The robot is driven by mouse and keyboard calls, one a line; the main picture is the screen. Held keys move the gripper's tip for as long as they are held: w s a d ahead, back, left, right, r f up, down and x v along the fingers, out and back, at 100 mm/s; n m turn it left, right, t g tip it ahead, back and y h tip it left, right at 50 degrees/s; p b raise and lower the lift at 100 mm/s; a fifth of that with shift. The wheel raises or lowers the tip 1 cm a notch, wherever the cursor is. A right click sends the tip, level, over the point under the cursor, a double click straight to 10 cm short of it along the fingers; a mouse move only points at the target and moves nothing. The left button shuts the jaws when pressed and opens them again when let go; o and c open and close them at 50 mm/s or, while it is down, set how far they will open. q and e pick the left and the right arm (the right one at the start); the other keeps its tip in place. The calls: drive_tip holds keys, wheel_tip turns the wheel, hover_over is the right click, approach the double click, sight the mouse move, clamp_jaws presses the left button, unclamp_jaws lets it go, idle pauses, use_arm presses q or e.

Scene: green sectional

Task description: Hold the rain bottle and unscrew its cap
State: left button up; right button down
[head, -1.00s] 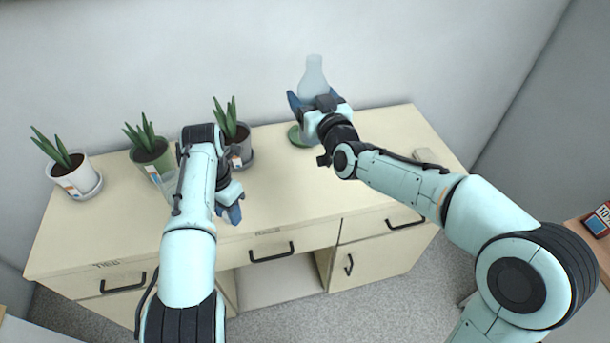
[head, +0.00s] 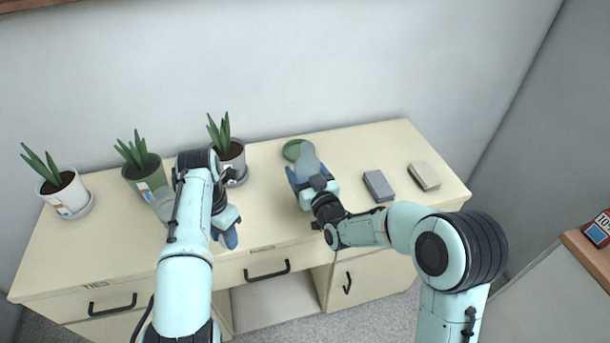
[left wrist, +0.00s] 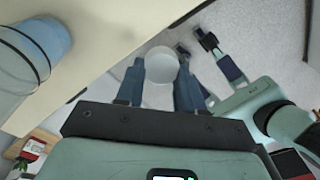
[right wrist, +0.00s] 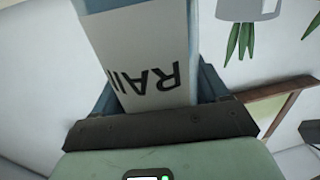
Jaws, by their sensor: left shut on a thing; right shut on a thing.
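The rain bottle (head: 308,158) is pale and translucent. My right gripper (head: 312,182) is shut on it, above the cabinet top near the green disc. In the right wrist view, the bottle (right wrist: 145,50) shows "RAI" in dark letters, and the gripper (right wrist: 160,95) has a finger on each side. My left gripper (head: 228,228) is over the front of the cabinet, apart from the bottle. In the left wrist view, it (left wrist: 162,85) is shut on a pale round piece, which looks like the cap (left wrist: 161,64). In the head view, the cap is hidden.
The cabinet top (head: 270,215) carries three potted plants (head: 65,190) at left and a green disc (head: 293,150) at the back. A grey block (head: 378,186) and a beige block (head: 424,176) lie at right. A clear container (head: 163,203) stands beside my left arm.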

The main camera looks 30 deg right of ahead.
drive_tip(key=shift+f, duration=0.65)
drive_tip(key=shift+f, duration=0.15)
unclamp_jaws()
